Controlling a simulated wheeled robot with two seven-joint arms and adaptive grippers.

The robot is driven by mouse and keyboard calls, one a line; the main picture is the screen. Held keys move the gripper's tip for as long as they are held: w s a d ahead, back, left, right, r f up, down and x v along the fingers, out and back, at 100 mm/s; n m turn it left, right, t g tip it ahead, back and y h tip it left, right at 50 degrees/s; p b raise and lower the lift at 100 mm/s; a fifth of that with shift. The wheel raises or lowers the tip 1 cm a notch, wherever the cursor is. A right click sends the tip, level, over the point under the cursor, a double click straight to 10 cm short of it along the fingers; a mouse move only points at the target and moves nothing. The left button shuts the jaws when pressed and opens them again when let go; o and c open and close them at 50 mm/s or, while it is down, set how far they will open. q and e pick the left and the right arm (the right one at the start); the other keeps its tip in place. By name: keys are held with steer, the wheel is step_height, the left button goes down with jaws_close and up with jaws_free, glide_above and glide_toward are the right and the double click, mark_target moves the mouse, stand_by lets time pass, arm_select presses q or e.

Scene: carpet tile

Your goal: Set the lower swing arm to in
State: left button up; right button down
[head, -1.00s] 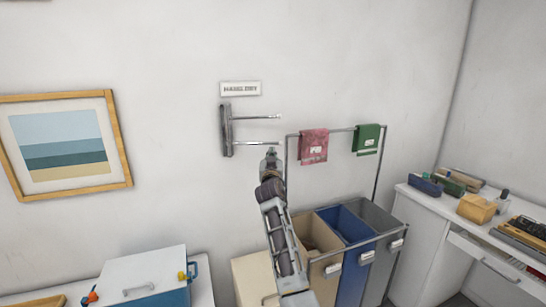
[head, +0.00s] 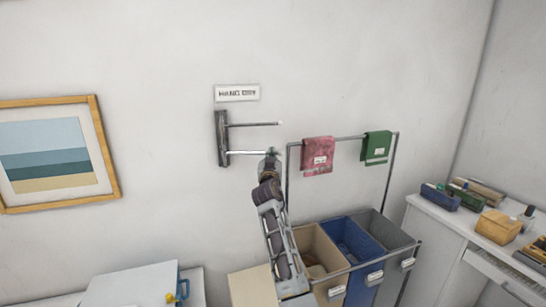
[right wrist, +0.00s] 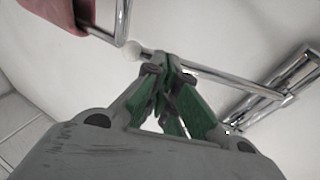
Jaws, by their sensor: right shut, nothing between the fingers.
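The wall bracket (head: 222,138) carries two thin chrome swing arms, both reaching right in the head view. The upper swing arm (head: 255,124) is clear of my gripper. The lower swing arm (head: 245,153) has its outer end overlapped by my right gripper (head: 271,154). In the right wrist view, my right gripper (right wrist: 166,66) is shut and empty, its fingertips at a chrome rod (right wrist: 225,77) near the rod's white ball end (right wrist: 131,51). I cannot tell whether they touch it. My left gripper is out of view.
Right of the arms stands a towel rack with a red towel (head: 318,155) and a green towel (head: 376,147). Sorting bins (head: 352,245) stand below. A label plate (head: 236,93) is above the bracket and a framed picture (head: 50,155) hangs at left.

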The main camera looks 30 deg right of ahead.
steer(key=shift+a+r, duration=0.1)
steer(key=shift+r, duration=0.05)
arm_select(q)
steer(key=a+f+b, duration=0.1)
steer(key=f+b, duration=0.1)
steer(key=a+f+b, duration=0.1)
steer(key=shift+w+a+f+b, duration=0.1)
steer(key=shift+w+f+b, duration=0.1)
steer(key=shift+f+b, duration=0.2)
arm_select(e)
steer(key=x, duration=0.3)
steer(key=f+x, duration=0.1)
steer(key=x, duration=0.1)
steer(key=shift+w+d, duration=0.1)
steer(key=shift+d, duration=0.25)
